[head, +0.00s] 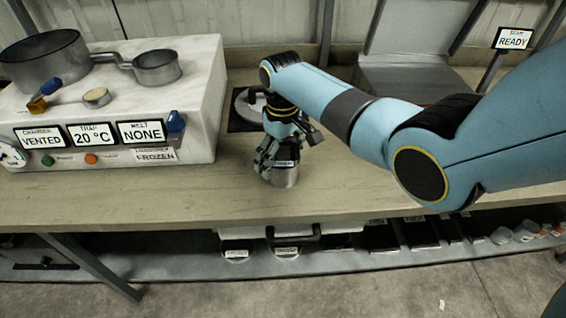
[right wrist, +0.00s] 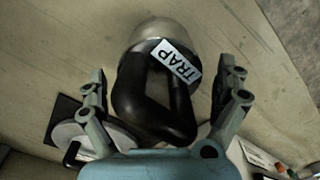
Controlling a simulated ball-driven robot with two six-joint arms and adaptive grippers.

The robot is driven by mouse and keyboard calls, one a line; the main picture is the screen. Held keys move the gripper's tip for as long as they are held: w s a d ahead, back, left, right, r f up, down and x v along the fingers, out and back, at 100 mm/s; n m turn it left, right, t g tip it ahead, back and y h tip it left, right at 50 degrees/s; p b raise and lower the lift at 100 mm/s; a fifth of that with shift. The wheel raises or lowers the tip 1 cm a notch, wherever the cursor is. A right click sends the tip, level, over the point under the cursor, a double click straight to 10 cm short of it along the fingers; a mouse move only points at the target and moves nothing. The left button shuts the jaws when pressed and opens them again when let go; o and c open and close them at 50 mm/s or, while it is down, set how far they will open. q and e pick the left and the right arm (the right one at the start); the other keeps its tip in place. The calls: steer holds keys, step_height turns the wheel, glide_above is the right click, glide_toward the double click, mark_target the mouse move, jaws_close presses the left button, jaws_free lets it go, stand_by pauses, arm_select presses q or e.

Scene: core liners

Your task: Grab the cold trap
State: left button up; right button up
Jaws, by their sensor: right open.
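The cold trap (head: 286,177) is a silver metal can labelled TRAP, standing on the wooden bench near its front edge. In the right wrist view the cold trap (right wrist: 152,32) shows a rounded pale body and a thick black looped handle. My right gripper (head: 268,160) is right at the can and partly hides it in the head view. In the right wrist view my right gripper (right wrist: 165,88) is open, with one finger on each side of the black handle. Gaps show between the fingers and the handle. My left gripper is out of view.
A white machine (head: 200,100) with VENTED, 20 °C and NONE displays stands at left, bearing pots. A silver lid-like disc (head: 243,104) lies on a black mat behind the gripper. A READY sign (head: 513,39) stands at back right. Bench right of the can is clear.

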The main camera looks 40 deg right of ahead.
steer(key=shift+c, duration=0.3)
steer(key=shift+r, duration=0.1)
steer(key=c, duration=1.5)
steer(key=shift+r, duration=0.1)
steer(key=shift+c, duration=0.2)
